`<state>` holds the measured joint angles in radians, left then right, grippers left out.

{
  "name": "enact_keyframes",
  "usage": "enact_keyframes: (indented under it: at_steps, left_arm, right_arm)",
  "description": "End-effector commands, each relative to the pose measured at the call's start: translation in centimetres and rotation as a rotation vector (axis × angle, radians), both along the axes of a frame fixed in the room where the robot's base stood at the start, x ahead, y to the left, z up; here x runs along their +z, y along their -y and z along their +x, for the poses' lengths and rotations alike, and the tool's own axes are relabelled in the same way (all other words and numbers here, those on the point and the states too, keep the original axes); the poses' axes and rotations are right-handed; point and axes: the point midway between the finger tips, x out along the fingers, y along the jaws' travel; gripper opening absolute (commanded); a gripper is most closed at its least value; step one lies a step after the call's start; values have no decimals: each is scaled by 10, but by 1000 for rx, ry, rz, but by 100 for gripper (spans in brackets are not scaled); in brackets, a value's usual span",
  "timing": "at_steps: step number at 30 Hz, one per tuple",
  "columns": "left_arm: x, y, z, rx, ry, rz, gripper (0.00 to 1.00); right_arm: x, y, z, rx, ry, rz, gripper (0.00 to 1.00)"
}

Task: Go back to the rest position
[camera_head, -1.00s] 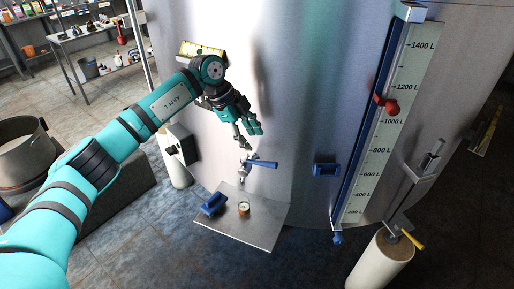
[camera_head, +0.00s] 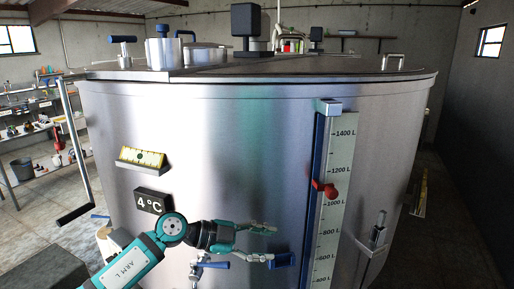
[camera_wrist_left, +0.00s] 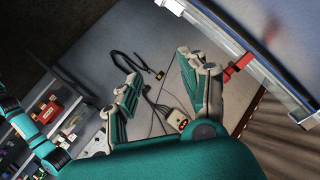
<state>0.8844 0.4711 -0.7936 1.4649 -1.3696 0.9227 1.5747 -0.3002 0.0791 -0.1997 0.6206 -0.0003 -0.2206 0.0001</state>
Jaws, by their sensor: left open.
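My left gripper (camera_head: 270,243) is in front of the tank's steel wall in the head view, fingers spread and pointing right. Nothing is between the fingers. Its lower fingertip overlaps a blue bracket (camera_head: 284,259) in the picture; whether they touch I cannot tell. In the left wrist view the gripper (camera_wrist_left: 157,72) is also open and empty. The large steel tank (camera_head: 250,150) fills the middle of the head view. My right gripper is not in view.
A blue-handled tap (camera_head: 213,265) is just below my left gripper. A level scale (camera_head: 338,205) with a red marker (camera_head: 325,188) stands to its right. A 4°C display (camera_head: 152,201) and a yellow gauge (camera_head: 142,157) are on the wall at left. Shelves (camera_head: 30,125) stand far left.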

Motion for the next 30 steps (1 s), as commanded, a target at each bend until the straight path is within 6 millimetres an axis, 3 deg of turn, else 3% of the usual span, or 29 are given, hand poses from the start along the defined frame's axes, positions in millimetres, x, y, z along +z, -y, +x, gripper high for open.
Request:
enact_keyframes:
  at_steps: [1,3,5,8,11,13,17,18,21,24,30]
  left_arm:
    - [14,20,-13,30,44,-181,44]
    - [39,26,-19,138,102,-406,44]
    - [55,15,-19,276,128,-565,44]
    - [58,-26,-15,575,115,-745,44]
    - [26,-83,-16,919,31,-795,44]
    - [-11,-121,-27,1142,-65,-755,44]
    - [-86,-171,-69,1443,-275,-580,44]
    - [-108,-182,-88,1510,-348,-509,44]
    - [-154,-200,-136,1620,-517,-329,44]
    - [-183,-207,-179,1662,-648,-179,44]
    - [-214,-212,-246,1669,-838,41,44]
  right_arm:
    - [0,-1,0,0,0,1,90]
    - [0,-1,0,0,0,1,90]
    - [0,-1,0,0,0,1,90]
    - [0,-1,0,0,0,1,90]
    - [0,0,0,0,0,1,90]
    - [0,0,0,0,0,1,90]
    - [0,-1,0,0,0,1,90]
    - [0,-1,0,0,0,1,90]
    - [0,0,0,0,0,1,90]
    - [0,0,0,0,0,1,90]
    - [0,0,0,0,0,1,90]
